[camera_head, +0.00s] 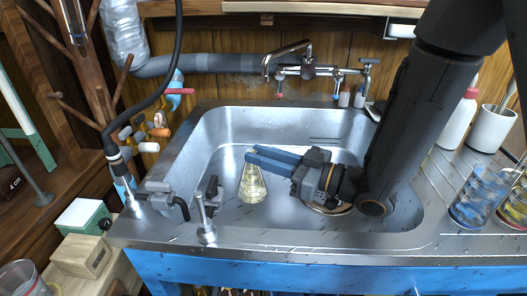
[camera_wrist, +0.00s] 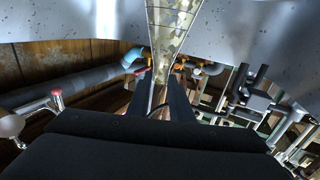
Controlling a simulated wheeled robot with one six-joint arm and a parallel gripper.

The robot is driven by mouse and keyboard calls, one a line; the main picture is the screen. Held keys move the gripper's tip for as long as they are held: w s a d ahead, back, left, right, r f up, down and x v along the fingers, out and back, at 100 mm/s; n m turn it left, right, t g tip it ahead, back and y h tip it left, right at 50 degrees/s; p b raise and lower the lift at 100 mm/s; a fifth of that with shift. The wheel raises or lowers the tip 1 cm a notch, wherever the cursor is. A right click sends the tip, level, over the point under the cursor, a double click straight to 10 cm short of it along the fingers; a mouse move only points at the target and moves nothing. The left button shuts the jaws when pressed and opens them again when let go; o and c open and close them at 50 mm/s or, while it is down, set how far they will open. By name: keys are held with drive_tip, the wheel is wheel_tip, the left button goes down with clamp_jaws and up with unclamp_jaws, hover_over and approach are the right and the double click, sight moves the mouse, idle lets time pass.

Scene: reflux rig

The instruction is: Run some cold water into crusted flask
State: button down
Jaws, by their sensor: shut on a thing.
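My gripper (camera_head: 255,160) reaches into the steel sink (camera_head: 215,165) from the right. It is shut on the crusted flask (camera_head: 252,187), a clear cone-shaped flask with yellowish patches, and grips it near the neck. The flask looks upright, inside the sink basin; I cannot tell whether it touches the bottom. In the wrist view the flask's speckled glass (camera_wrist: 170,30) shows beyond the fingers. A mixer tap (camera_head: 288,68) with a curved spout and a red-marked and a blue-marked valve is at the back edge of the sink. No water stream is visible.
Small fittings with grey clamps (camera_head: 205,205) stand on the sink's front left rim. A black hose (camera_head: 178,60) hangs at the left beside a wooden peg rack (camera_head: 90,90). Glass beakers (camera_head: 480,195) stand on the right drainboard. The left part of the basin is clear.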

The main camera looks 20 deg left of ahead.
drive_tip(key=shift+f+b, duration=0.5)
drive_tip(key=shift+f, duration=0.45)
drive_tip(key=shift+w+f+b, duration=0.25)
drive_tip(key=shift+f+b, duration=0.05)
drive_tip(key=w+b, duration=0.2)
drive_tip(key=w, duration=0.7)
drive_tip(key=shift+w+f+b, duration=0.25)
drive_tip(key=shift+b, duration=0.15)
drive_tip(key=shift+f, duration=0.15)
drive_tip(key=c, duration=1.5)
unclamp_jaws()
